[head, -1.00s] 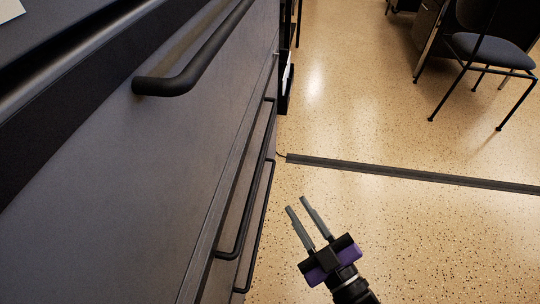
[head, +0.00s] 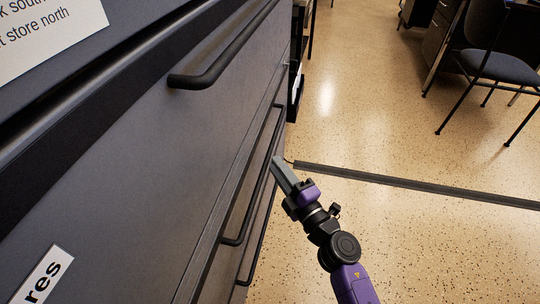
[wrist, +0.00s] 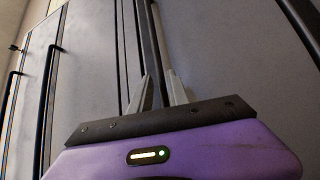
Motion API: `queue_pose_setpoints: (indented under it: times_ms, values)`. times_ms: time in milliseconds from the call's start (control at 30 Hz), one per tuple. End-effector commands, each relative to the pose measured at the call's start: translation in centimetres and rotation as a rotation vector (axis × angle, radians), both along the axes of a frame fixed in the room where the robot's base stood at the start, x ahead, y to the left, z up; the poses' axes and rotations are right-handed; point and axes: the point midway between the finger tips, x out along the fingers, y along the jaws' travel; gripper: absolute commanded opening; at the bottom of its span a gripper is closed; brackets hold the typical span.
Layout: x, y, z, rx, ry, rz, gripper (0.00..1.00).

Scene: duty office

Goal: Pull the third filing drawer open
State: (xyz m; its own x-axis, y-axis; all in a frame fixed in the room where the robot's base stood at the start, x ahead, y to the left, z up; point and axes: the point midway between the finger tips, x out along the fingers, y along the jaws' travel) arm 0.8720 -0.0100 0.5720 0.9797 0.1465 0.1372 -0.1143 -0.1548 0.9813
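A dark grey filing cabinet (head: 130,150) fills the left of the head view, its drawer fronts shut. A large black handle (head: 225,55) is nearest. Below it are a second handle (head: 258,180) and a lower one (head: 262,230); which drawer is third I cannot tell. My gripper (head: 281,170) is beside the lower handles, fingers pointing at the cabinet. In the wrist view my gripper (wrist: 162,92) has its fingers apart, with a dark upright bar (wrist: 157,35) appearing between their tips. Whether the fingers touch it is unclear. Other handles show at left (wrist: 47,95) and right (wrist: 300,25).
A white label (head: 48,35) is on the cabinet at the upper left, another (head: 42,275) at the lower left. A dark floor strip (head: 420,185) crosses the speckled floor. A chair (head: 498,68) and desk stand at the upper right. The floor right of the cabinet is clear.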

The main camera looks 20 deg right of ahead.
Motion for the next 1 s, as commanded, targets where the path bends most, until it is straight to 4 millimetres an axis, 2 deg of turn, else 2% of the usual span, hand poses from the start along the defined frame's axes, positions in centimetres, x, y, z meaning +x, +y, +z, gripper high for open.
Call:
queue_pose_setpoints:
  times_ms: [100,300,467,700,733,833,1000]
  values:
    - [2.0,0.3,0.3,0.0,-0.002,0.001,0.21]
    - [4.4,0.7,0.6,0.001,-0.002,0.001,0.21]
    - [5.2,0.7,0.7,0.002,-0.001,-0.001,0.21]
    - [5.2,0.7,0.8,0.003,0.0,-0.001,0.21]
    - [5.2,0.7,0.8,0.003,0.0,-0.001,0.19]
    - [5.2,0.8,0.8,0.003,0.0,-0.001,0.0]
    - [5.2,0.8,0.7,0.003,0.0,-0.001,0.0]
